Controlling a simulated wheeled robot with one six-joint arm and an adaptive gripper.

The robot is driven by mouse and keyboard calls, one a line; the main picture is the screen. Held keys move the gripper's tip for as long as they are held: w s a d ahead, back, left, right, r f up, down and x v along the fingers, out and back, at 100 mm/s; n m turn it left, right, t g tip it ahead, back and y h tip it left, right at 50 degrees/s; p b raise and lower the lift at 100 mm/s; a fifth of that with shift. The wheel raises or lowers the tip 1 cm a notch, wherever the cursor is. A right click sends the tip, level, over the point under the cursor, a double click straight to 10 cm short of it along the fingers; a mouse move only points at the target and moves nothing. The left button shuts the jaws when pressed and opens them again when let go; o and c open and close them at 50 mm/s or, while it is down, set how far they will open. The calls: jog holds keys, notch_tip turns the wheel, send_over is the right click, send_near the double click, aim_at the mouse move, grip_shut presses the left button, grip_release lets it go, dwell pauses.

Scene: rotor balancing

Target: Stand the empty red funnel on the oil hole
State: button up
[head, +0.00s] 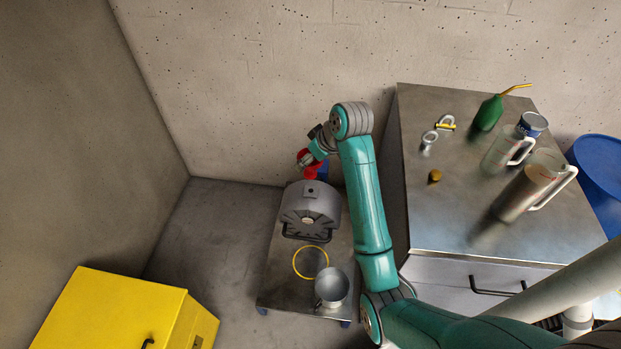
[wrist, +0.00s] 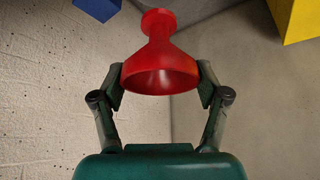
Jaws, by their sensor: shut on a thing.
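My gripper (wrist: 160,84) is shut on the red funnel (wrist: 158,58), with one finger on each side of its wide rim. In the wrist view the wide mouth faces the camera and the narrow end points away. In the head view the red funnel (head: 309,170) shows partly, beside my gripper at the far end of the grey machine (head: 308,216). A small dark spot (head: 310,190) on the machine's top may be the oil hole; it is too small to be sure. The funnel appears apart from that spot.
The machine stands on a low metal platform (head: 277,289) with a yellow ring (head: 297,272) and a metal bowl-like vessel (head: 332,284). A workbench (head: 440,215) at right holds jugs, a green oil can (head: 487,113) and small parts. A yellow cabinet (head: 105,315) stands front left.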

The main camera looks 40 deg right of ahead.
aim_at(313, 174)
jog(key=shift+f, duration=3.9)
jog(key=shift+f, duration=0.1)
jog(key=o, duration=1.3)
jog(key=shift+c, duration=0.2)
